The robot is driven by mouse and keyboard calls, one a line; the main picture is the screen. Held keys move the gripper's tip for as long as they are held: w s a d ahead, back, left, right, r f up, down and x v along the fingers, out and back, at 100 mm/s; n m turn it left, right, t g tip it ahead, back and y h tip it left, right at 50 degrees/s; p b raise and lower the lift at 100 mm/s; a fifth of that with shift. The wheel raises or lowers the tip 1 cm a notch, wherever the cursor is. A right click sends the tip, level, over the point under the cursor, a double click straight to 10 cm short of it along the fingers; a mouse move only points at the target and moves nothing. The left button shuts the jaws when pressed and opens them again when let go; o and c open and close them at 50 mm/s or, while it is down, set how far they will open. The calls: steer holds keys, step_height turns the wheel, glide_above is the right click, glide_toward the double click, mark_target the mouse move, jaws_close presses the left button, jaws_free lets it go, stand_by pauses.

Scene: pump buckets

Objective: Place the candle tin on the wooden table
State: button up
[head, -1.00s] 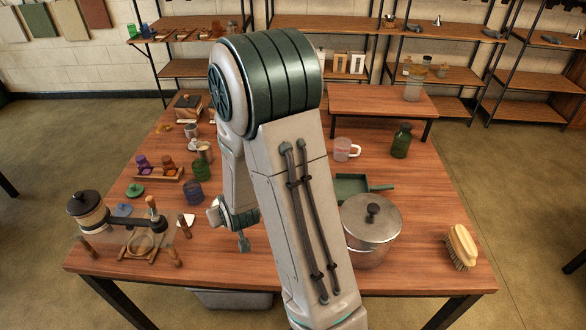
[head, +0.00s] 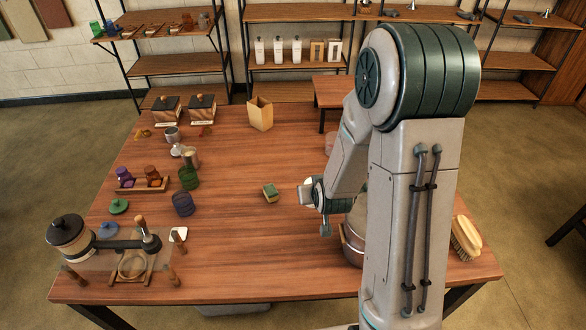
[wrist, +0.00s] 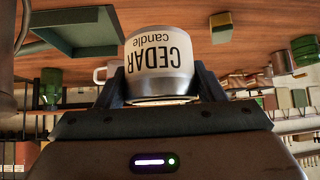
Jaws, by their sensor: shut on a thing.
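The candle tin (wrist: 160,65) is a silvery tin with a white "CEDAR candle" label, appearing upside down in the wrist view. My gripper (wrist: 160,84) is shut on it, with a dark finger on either side. The wooden table (head: 240,235) fills the middle of the head view, and its surface (wrist: 225,22) runs along the top of the wrist view. I cannot tell exactly how far the tin is from the tabletop.
A green dustpan (wrist: 85,38) and white mug (wrist: 103,74) show behind the tin. A green sponge (head: 271,193), partly hidden pot (head: 352,242) and brush (head: 465,238) stand around my arm. Jars and a wooden-handled press crowd the table's left. Its centre-left is clear.

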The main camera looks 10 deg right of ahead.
steer(key=shift+w+a+r, duration=0.2)
steer(key=shift+w+a, duration=0.05)
steer(key=shift+a, duration=0.05)
steer(key=s+a+r+n+g+y+p, duration=0.1)
steer(key=s+a+n+g+y+p, duration=0.2)
steer(key=a+n, duration=0.4)
steer(key=s+a+r+n+g+y, duration=0.1)
steer(key=a+n+g+y, duration=0.35)
steer(key=a+n, duration=0.3)
steer(key=shift+t+y, duration=0.35)
steer(key=shift+y, duration=0.1)
steer(key=s+a+f+b, duration=0.1)
steer(key=a+f, duration=0.1)
steer(key=a, duration=0.1)
steer(key=s+a+f+b, duration=0.2)
steer(key=a, duration=0.1)
steer(key=s+a+f+b, duration=0.1)
steer(key=a+f, duration=0.2)
steer(key=a, duration=0.1)
steer(key=shift+s+a+f, duration=0.1)
steer(key=shift+s, duration=0.3)
steer(key=shift+f+b, duration=0.6)
steer(key=shift+f, duration=1.35)
steer(key=shift+f, duration=0.2)
steer(key=o, duration=1.1)
